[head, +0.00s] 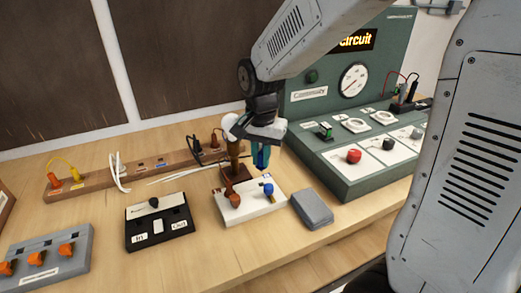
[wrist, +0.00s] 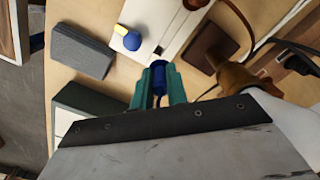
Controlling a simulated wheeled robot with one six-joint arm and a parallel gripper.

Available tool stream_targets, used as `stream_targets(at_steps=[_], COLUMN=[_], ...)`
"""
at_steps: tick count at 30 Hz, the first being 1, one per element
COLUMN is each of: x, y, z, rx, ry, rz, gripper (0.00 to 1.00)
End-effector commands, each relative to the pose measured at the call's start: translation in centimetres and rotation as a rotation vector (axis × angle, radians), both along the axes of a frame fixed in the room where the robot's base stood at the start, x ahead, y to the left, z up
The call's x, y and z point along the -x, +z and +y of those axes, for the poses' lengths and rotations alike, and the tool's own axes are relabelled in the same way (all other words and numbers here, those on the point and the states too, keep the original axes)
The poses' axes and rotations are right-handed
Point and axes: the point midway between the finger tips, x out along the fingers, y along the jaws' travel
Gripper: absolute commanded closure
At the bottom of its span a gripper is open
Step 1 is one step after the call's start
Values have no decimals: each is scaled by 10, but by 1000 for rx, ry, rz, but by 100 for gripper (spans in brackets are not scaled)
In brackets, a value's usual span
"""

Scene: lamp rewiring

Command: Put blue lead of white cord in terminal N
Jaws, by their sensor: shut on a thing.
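My gripper (wrist: 158,84) has teal fingers shut on a blue lead end (wrist: 158,74). In the head view my gripper (head: 262,156) hangs above the rear of a white terminal block (head: 251,210), apart from it. The block carries an orange knob (head: 235,199) and a blue knob (head: 268,189). In the wrist view the white block (wrist: 165,22) is ahead of the fingertips, with the blue and yellow knob (wrist: 127,40) to their upper left. White cord (head: 119,176) lies by the wooden rail. Terminal letters are too small to read; the held lead's run is mostly hidden.
A grey box (head: 312,207) stands right of the block. A black switch box (head: 159,222) stands left. A brown lamp post (head: 234,158) rises close behind. The green meter panel (head: 375,180) is at right, the wooden rail (head: 90,181) behind.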

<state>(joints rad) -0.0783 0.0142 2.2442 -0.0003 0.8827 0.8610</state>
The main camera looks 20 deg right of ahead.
Motion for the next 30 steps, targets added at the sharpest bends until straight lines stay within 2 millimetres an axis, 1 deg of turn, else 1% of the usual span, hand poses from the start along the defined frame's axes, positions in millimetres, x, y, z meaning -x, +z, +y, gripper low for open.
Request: stream_targets(at_steps=[3,15,21,30], x=[1,0,0,0], y=[-11,-40,-47,-49], z=[0,-2,-2,-2], rx=[0,0,0,0], ry=[0,-3,-3,-3], rz=[3,1,1,0], gripper=[100,100,100,100])
